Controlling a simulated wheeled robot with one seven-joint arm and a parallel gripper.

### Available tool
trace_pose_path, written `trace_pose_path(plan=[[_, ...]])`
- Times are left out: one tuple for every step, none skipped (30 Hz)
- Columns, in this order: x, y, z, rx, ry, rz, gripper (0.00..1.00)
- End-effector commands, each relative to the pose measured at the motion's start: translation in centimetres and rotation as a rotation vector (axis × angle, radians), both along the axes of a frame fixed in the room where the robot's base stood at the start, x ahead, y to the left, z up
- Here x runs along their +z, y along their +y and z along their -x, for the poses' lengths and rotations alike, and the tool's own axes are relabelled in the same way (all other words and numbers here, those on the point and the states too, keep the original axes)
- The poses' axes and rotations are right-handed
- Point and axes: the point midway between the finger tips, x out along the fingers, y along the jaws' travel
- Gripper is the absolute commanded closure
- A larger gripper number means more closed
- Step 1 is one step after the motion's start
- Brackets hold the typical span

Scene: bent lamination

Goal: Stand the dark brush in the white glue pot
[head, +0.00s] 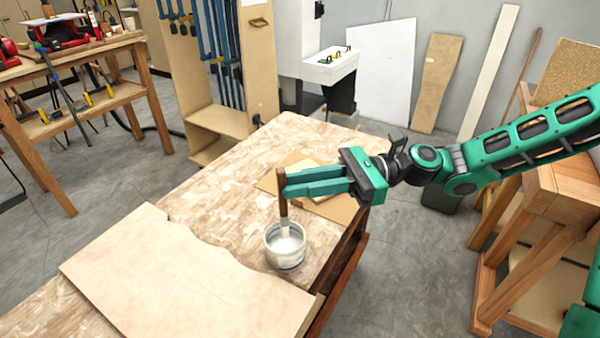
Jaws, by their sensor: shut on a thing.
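The white glue pot (285,252) stands upright on the workbench near its right edge, open at the top. My gripper (284,188) is shut on the dark brush (283,207), gripping its brown handle. The brush hangs close to upright, and its pale lower end (285,229) shows at the mouth of the pot. I cannot tell whether the tip touches the bottom or the glue.
A pale wavy-edged board (180,285) covers the front of the workbench (225,195). A flat brown sheet (340,210) lies under my gripper, behind the pot. A wooden sawhorse-like stand (545,220) is on the right. Bench surface left of the pot is clear.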

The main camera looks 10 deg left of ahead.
Motion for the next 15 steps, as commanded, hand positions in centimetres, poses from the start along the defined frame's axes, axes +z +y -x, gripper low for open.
trace_pose_path(plan=[[-0.4,0.0,0.0,0.000,0.001,-0.001,1.00],[-0.6,0.0,0.0,0.000,0.001,0.000,1.00],[-0.9,0.0,0.0,0.000,0.002,0.000,1.00],[-1.1,0.0,0.0,0.000,0.002,0.000,1.00],[-1.3,0.0,0.0,0.000,0.002,0.000,1.00],[-1.5,0.0,0.0,0.000,0.001,-0.001,1.00],[-1.7,0.0,0.0,0.000,0.001,0.000,1.00],[-1.9,0.0,0.0,0.000,0.001,0.000,1.00],[-2.2,0.0,0.0,0.000,0.002,0.001,1.00],[-2.4,0.0,0.0,0.000,0.002,0.000,1.00],[-2.6,0.0,0.0,0.001,0.001,-0.001,1.00],[-2.9,0.0,0.0,0.001,0.001,-0.001,1.00],[-3.1,0.0,0.0,0.001,0.001,-0.001,1.00],[-3.3,0.0,0.0,0.000,0.001,-0.001,1.00],[-3.5,0.0,0.0,0.000,0.001,-0.001,1.00]])
